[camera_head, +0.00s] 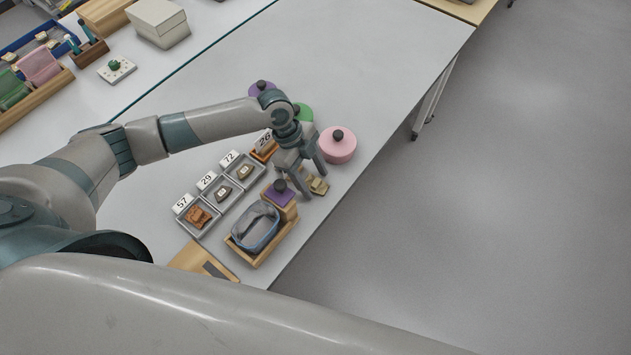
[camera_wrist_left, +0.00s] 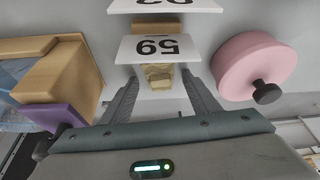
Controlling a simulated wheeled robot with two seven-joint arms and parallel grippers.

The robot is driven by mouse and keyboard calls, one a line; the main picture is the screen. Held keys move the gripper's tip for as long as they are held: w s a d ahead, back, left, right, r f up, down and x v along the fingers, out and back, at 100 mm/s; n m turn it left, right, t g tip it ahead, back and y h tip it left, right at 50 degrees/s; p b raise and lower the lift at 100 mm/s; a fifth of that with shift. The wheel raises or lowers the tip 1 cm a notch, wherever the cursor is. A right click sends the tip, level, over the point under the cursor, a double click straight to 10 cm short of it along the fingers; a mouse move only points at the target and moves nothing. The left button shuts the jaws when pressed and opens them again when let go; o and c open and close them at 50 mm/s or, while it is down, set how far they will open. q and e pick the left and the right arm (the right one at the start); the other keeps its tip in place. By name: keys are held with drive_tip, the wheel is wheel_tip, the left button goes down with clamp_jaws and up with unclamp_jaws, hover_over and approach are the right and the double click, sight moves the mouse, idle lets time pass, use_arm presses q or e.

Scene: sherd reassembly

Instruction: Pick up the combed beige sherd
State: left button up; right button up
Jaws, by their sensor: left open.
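A beige, blocky piece that looks like the combed sherd (camera_head: 319,185) is at the table's near right edge in the head view. My left gripper (camera_head: 314,186) is open and points down at the sherd, with one finger on either side. In the left wrist view the sherd lies between the spread fingertips (camera_wrist_left: 160,82), with gaps on both sides. My right gripper is not in view.
A pink lidded disc (camera_head: 338,147) stands close beside the gripper. A wooden block with a purple top (camera_head: 280,193) and a wooden tray (camera_head: 262,256) with a blue-grey container are on the other side. Numbered sherd trays (camera_head: 199,232) line the left. The table's far part is clear.

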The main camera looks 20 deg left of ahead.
sight(313, 182)
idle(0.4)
use_arm(q)
drive_tip(key=c, duration=1.1)
drive_tip(key=shift+c, duration=0.2)
drive_tip(key=shift+r, duration=0.1)
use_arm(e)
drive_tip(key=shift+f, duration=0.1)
